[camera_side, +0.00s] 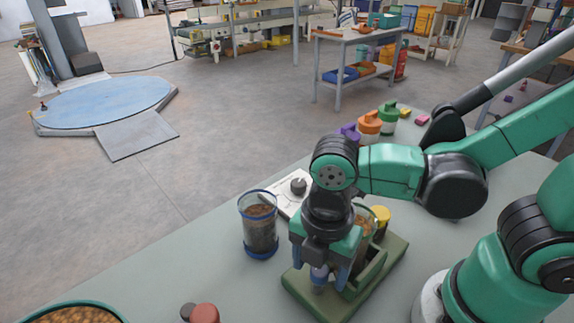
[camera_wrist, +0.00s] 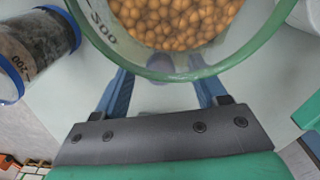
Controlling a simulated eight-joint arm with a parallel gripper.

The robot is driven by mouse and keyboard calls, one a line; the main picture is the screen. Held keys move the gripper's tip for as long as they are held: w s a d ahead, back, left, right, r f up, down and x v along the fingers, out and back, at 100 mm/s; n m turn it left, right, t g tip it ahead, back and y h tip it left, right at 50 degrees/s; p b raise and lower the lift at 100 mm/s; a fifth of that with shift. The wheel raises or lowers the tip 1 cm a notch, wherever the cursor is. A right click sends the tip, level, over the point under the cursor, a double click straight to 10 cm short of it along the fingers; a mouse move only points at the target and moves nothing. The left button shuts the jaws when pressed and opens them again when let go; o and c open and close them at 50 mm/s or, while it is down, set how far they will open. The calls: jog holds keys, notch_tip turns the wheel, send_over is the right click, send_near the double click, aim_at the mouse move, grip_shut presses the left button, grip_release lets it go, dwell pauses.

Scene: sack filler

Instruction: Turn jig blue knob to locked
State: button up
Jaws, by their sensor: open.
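The green jig (camera_side: 392,252) sits on the bench in the side view. The blue knob (camera_side: 319,272) is at its near end, partly hidden by my gripper (camera_side: 325,268). My gripper points down there with its blue fingers apart, one on each side of the knob; I cannot tell whether they touch it. In the wrist view my gripper (camera_wrist: 163,85) is open. A bluish round shape, probably the knob (camera_wrist: 160,66), shows between the fingers through the clear wall of a green-rimmed container (camera_wrist: 188,72) of round orange-brown pieces. The knob's setting cannot be read.
A blue-rimmed jar (camera_side: 260,228) of dark contents stands left of my gripper. Behind is a white device with a dark dial (camera_side: 298,186). Purple, orange and green lidded jars (camera_side: 370,123) stand further back. A red knob (camera_side: 204,313) and a filled bowl (camera_side: 75,311) are at the front.

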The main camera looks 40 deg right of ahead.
grip_shut()
jog(key=shift+n, duration=2.3)
grip_release()
jog(key=shift+r, duration=0.1)
jog(key=shift+r, duration=2.7)
